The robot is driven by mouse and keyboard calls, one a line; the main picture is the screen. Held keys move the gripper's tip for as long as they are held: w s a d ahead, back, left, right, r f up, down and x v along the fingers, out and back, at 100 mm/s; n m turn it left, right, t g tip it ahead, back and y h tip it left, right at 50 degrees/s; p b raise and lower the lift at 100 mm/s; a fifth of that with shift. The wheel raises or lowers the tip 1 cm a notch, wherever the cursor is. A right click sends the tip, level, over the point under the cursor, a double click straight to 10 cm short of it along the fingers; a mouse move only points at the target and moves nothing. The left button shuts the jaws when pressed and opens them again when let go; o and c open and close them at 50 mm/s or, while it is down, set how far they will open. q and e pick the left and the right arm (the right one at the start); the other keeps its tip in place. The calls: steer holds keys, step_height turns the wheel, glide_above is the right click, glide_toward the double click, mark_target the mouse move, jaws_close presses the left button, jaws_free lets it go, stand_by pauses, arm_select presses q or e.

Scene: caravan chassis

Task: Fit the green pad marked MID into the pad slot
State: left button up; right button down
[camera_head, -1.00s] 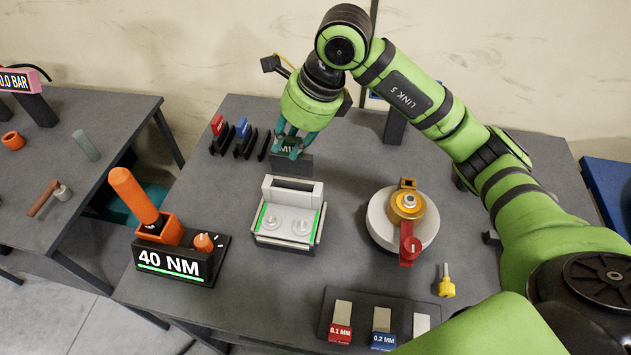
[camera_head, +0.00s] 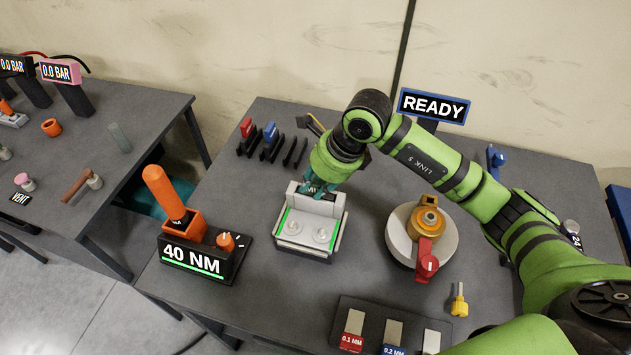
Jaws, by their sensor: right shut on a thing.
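My right gripper (camera_head: 322,186) is shut on the pad (camera_head: 311,189), whose dark label shows the letters "MI"; the fingers hide the rest, and little of its colour shows. The pad slot is in the raised back block of the light grey fixture (camera_head: 308,250), which has green strips at its sides and two round studs in front. The pad is right at the top of that block. I cannot tell whether it is above the slot or partly inside it. My left gripper is not in view.
A rack with a red pad (camera_head: 246,127) and a blue pad (camera_head: 270,131) stands behind left. The orange-handled 40 NM unit (camera_head: 192,262) is left of the fixture, a round turntable (camera_head: 398,231) right. A shim tray (camera_head: 341,314) lies in front. A READY sign (camera_head: 434,106) stands behind.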

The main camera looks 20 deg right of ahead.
steer(key=c, duration=1.3)
jaws_free()
steer(key=shift+f, duration=0.1)
steer(key=shift+c, duration=0.2)
steer(key=shift+r+p, duration=0.3)
steer(key=shift+d+r+b, duration=0.25)
steer(key=shift+r+b, duration=0.05)
steer(key=b+v, duration=0.2)
steer(key=v, duration=0.9)
steer(key=shift+s+a+f, duration=0.1)
steer(key=shift+s, duration=0.1)
